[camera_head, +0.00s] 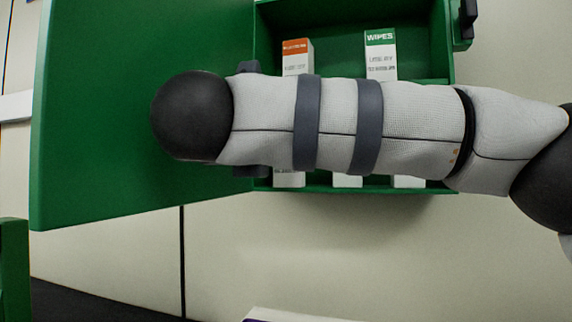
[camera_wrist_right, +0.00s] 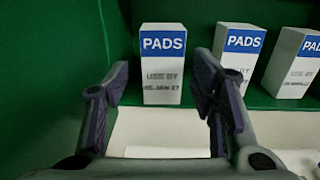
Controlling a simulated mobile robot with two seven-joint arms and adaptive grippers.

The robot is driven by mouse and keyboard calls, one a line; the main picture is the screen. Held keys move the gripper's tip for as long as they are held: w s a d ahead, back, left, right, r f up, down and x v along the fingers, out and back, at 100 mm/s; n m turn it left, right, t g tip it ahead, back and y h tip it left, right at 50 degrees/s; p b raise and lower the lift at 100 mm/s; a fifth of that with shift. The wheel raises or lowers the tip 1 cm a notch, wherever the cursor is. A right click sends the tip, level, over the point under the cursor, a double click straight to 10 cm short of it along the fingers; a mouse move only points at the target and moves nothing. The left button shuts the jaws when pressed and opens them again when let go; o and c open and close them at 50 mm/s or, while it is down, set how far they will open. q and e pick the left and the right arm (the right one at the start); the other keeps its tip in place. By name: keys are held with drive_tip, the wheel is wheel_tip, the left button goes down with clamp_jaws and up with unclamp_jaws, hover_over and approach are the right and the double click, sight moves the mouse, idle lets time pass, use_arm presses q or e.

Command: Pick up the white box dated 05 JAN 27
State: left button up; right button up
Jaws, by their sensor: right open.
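The white box (camera_wrist_right: 162,85) with a blue PADS band stands upright in the right wrist view; its print reads USE BY and what looks like 05 JAN 27. In the head view, the lower end of what appears to be this box (camera_head: 289,180) shows below my right arm, at the left of the lower shelf. My right gripper (camera_wrist_right: 160,75) is open, its fingers apart to the left and right of the box in the picture. I see no finger contact with the box. My arm hides most of the lower shelf in the head view. My left gripper is not in view.
Two more PADS boxes (camera_wrist_right: 238,55) (camera_wrist_right: 294,62) stand to the right, their dates hard to read. The upper shelf holds an orange-banded box (camera_head: 297,57) and a WIPES box (camera_head: 381,56). The green cabinet (camera_head: 345,14) has its door (camera_head: 110,120) open at left.

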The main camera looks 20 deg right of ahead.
drive_tip(key=x, duration=0.7)
drive_tip(key=shift+d, duration=0.2)
drive_tip(key=shift+s+r, duration=0.1)
drive_tip(key=c, duration=0.8)
